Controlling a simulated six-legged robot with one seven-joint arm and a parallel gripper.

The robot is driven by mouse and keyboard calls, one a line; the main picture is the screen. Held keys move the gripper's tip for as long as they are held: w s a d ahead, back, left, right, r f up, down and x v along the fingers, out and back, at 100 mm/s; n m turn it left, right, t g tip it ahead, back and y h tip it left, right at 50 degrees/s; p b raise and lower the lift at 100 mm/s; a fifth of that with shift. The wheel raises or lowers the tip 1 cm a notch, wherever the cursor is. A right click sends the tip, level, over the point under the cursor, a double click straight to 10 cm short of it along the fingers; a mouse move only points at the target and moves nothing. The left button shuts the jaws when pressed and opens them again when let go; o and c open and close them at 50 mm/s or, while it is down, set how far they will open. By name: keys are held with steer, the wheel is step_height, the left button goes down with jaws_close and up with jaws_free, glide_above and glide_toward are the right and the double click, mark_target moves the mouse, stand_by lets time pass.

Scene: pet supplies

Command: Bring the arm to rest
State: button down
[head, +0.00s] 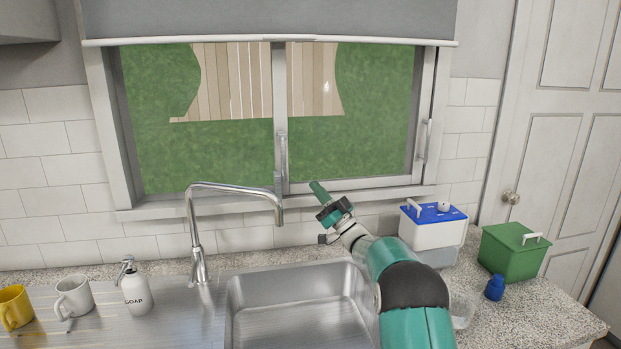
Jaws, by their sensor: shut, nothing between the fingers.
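My gripper (319,193) is at the end of my green, white and black arm, raised above the back edge of the sink. It is shut and empty, pointing up and to the left in front of the lower window frame. The arm comes up from the bottom right, over the right side of the sink, and hides part of the counter there. Nothing touches the gripper.
A tall faucet (197,235) stands left of my gripper by the steel sink (300,325). A soap bottle (136,293), grey mug (74,296) and yellow mug (14,306) stand left. A blue-lidded white box (432,232), green box (512,254) and blue bottle (494,287) stand right.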

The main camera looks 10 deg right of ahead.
steer(key=s+d+r+m+h, duration=0.1)
steer(key=s+r+m+h, duration=0.85)
steer(key=h, duration=0.75)
steer(key=s+a+f+g, duration=0.1)
steer(key=s+f+g, duration=0.3)
steer(key=s, duration=1)
steer(key=s+a+f+n+g, duration=0.1)
steer(key=s+f+g, duration=0.4)
steer(key=s, duration=0.9)
steer(key=s+a+f+n+g, duration=0.1)
steer(key=s+a+f+g, duration=0.2)
steer(key=s+f, duration=0.6)
steer(key=s+g, duration=0.1)
steer(key=s, duration=0.4)
steer(key=shift+a+f+g+h, duration=0.2)
steer(key=shift+f+g+h, duration=0.1)
steer(key=shift+g, duration=0.1)
